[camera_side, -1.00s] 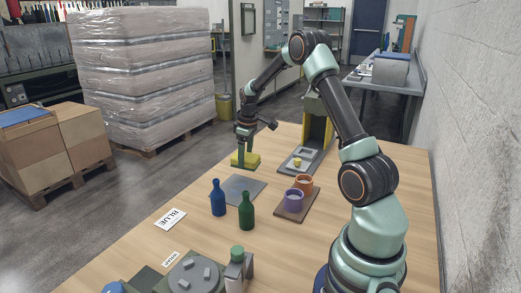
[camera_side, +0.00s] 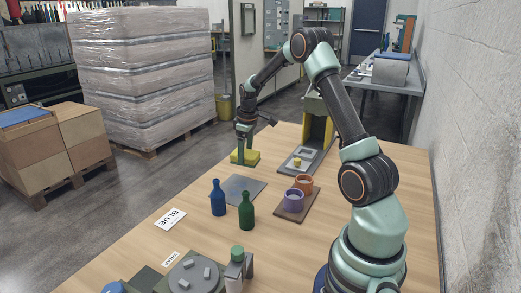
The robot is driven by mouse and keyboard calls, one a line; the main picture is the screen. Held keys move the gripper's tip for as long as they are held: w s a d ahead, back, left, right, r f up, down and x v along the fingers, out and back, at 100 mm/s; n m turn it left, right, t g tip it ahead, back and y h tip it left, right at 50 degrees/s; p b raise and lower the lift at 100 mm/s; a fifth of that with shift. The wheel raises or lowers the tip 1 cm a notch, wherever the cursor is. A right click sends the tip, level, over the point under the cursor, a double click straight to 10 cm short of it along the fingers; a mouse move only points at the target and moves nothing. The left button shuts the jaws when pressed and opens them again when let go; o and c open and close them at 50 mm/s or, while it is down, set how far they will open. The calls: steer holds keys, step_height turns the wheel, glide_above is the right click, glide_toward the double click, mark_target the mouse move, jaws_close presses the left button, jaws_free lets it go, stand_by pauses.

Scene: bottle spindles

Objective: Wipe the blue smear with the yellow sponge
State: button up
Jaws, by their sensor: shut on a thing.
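The yellow sponge (camera_side: 246,158) is a flat block near the far left edge of the wooden table, just behind the grey plate (camera_side: 243,190). My gripper (camera_side: 245,149) points down from above and is shut on the sponge. I cannot tell whether the sponge touches the table or hangs slightly above it. I cannot make out a blue smear in this view.
A blue bottle (camera_side: 218,199) and a green bottle (camera_side: 247,212) stand in front of the plate. Two cups (camera_side: 294,199) sit on a brown board to the right. A grey tray (camera_side: 306,163) lies behind them. The left front table is mostly clear around the BLUE card (camera_side: 170,219).

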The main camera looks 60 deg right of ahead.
steer(key=shift+f, duration=3.15)
steer(key=shift+a+f, duration=0.65)
steer(key=shift+f, duration=0.2)
steer(key=shift+a, duration=4.5)
steer(key=shift+d, duration=5.15)
steer(key=shift+r, duration=4.1)
